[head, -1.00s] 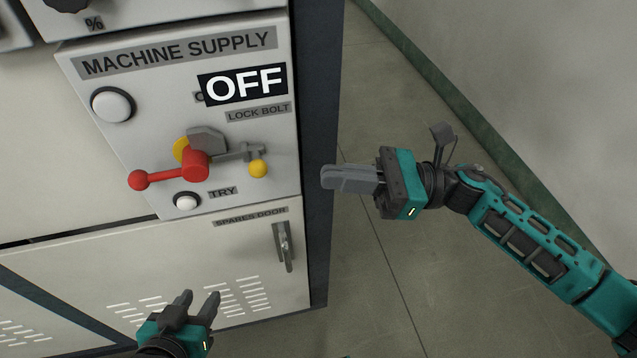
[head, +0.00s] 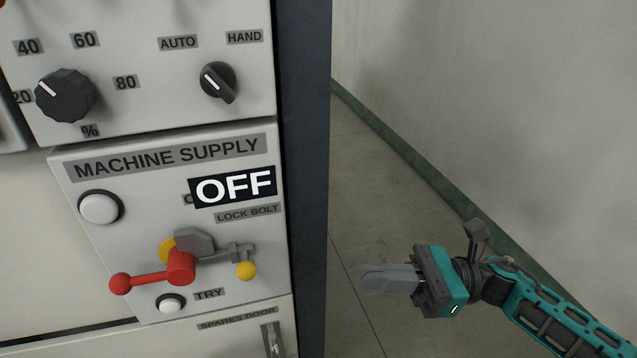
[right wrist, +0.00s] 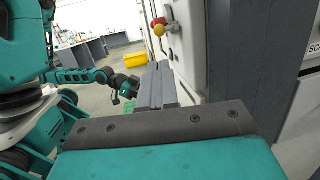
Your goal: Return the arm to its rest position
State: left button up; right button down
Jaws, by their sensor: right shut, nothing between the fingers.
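My right gripper (head: 390,279) is in the lower right of the head view, to the right of the cabinet and apart from it. Its grey fingers are shut with nothing between them, pointing left. In the right wrist view its fingers (right wrist: 157,87) also show together, beside the cabinet front. My left gripper is out of the head view; in the right wrist view a teal arm with a dark gripper (right wrist: 127,86) shows at a distance, too small to tell its jaws.
The machine supply panel (head: 130,235) has a red-knobbed lever (head: 150,280), a yellow-knobbed lock bolt (head: 245,270) and an OFF sign (head: 233,188). Above are a dial (head: 65,95) and an AUTO/HAND switch (head: 217,82). Floor between cabinet and wall (head: 480,100) is clear. A yellow bin (right wrist: 135,60) stands far off.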

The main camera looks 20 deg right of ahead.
notch_tip(320, 180, down, 8)
jog(key=w+d+n+t+h+p, duration=0.15)
jog(key=n+t+h+p, duration=0.9)
jog(key=n, duration=2.25)
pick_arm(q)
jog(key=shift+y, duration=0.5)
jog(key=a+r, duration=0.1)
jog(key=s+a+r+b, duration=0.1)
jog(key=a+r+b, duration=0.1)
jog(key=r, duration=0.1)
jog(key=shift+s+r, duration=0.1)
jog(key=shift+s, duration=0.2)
pick_arm(e)
jog(key=s+a+f+m+g+h, duration=0.1)
jog(key=s+f+m+g+h, duration=0.2)
jog(key=s+f+m+h, duration=0.3)
jog(key=f+m+h, duration=0.1)
jog(key=m, duration=0.3)
jog(key=shift+s+a+f+m, duration=0.15)
jog(key=shift+s+m, duration=0.15)
jog(key=shift+s, duration=0.1)
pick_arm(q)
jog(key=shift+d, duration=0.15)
pick_arm(e)
jog(key=shift+h, duration=0.25)
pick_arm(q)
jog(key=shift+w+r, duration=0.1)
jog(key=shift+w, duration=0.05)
pick_arm(e)
jog(key=shift+w, duration=0.1)
